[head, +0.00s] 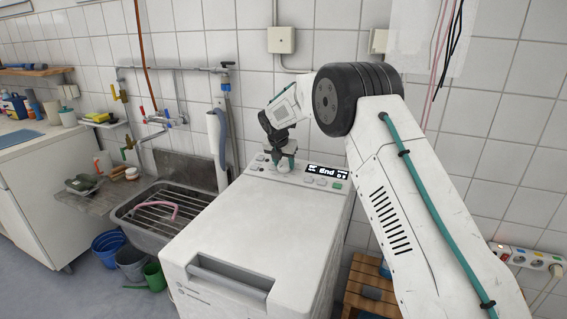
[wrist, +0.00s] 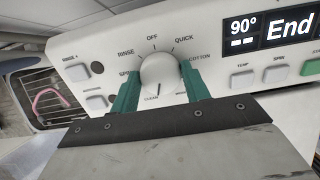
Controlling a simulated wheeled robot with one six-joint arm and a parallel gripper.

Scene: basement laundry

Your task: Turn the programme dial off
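The programme dial (wrist: 160,72) is a round white knob on the washing machine's (head: 232,222) white control panel. Labels around it include OFF at the top, RINSE, SPIN, QUICK, COTTON and CLEAN. In the head view my gripper (head: 285,152) is over the panel's left part, mostly hiding the dial. The display (wrist: 270,28) reads 90° and End.
Buttons (wrist: 243,78) sit right of the dial and more buttons (wrist: 76,72) left of it. A sink (head: 150,235) with a rack and pink hose is left of the machine. A wooden stool (head: 362,275) and a power strip (head: 525,258) are at the right.

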